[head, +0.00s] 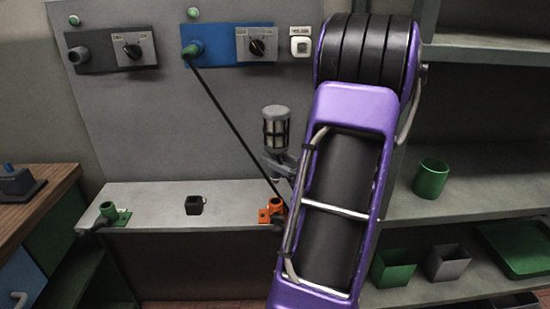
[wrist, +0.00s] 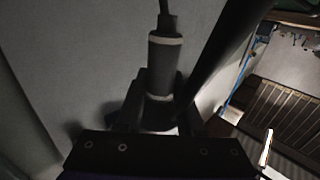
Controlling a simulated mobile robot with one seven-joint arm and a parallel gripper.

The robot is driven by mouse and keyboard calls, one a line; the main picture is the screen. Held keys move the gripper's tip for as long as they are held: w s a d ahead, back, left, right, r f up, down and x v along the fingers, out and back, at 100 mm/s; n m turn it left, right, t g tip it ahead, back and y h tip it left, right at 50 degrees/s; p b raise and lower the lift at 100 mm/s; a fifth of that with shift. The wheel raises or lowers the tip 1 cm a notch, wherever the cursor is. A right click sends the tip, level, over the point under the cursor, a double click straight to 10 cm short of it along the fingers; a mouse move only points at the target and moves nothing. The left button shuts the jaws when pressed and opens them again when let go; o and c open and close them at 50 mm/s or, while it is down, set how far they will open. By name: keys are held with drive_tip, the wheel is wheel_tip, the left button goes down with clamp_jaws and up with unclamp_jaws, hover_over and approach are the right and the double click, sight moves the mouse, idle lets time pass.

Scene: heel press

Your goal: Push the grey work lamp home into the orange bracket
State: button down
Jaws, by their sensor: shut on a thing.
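The grey work lamp (head: 276,130) stands upright in the head view, its caged head at the top. My gripper (head: 278,162) is shut on it just below the cage, above the bench ledge. The orange bracket (head: 271,212) is on the ledge, below the lamp and partly behind my arm. A gap shows between the lamp's head and the bracket; the lamp's lower end is hard to make out. In the wrist view, a dark cylinder with pale bands (wrist: 165,65), likely part of the lamp, stands between my gripper's fingers (wrist: 157,115). The bracket is not clear there.
A black cable runs from the green plug (head: 192,50) on the blue panel (head: 220,45) down toward the orange bracket. A green bracket (head: 110,214) and a small black block (head: 194,205) are on the ledge (head: 150,200). Shelves (head: 480,205) with bins stand at right.

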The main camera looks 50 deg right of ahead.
sight(275, 182)
drive_tip(key=shift+f+b, duration=0.45)
drive_tip(key=shift+f, duration=2)
drive_tip(key=shift+f, duration=1.45)
drive_tip(key=shift+c, duration=2.2)
unclamp_jaws()
drive_tip(key=s, duration=1.2)
drive_tip(key=shift+d+p, duration=0.15)
drive_tip(key=shift+p, duration=0.15)
